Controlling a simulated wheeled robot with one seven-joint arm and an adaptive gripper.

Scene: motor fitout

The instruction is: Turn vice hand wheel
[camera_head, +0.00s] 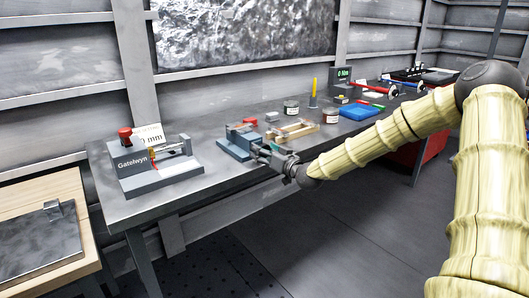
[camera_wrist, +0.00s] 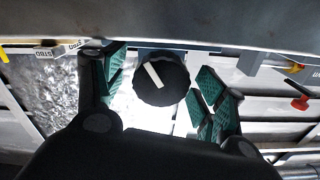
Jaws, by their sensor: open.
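The blue vice (camera_head: 236,141) stands near the front edge of the grey workbench. In the wrist view its hand wheel (camera_wrist: 161,78) is a round black knob with a ribbed rim and a slanted white mark on its face. My gripper (camera_head: 264,152) is at the vice's near right side and hides the wheel in the head view. In the wrist view my gripper (camera_wrist: 165,90) is open, with one green-padded finger on each side of the wheel. Gaps show between the pads and the rim. I cannot tell how far the fingertips reach along the wheel.
The grey workbench (camera_head: 125,210) has a Gatelwyn test stand (camera_head: 160,175) left of the vice. A wooden frame (camera_head: 291,131), tins (camera_head: 291,107) and a blue tray (camera_head: 359,111) are to the right. A wooden table (camera_head: 80,205) stands at left. Floor in front is clear.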

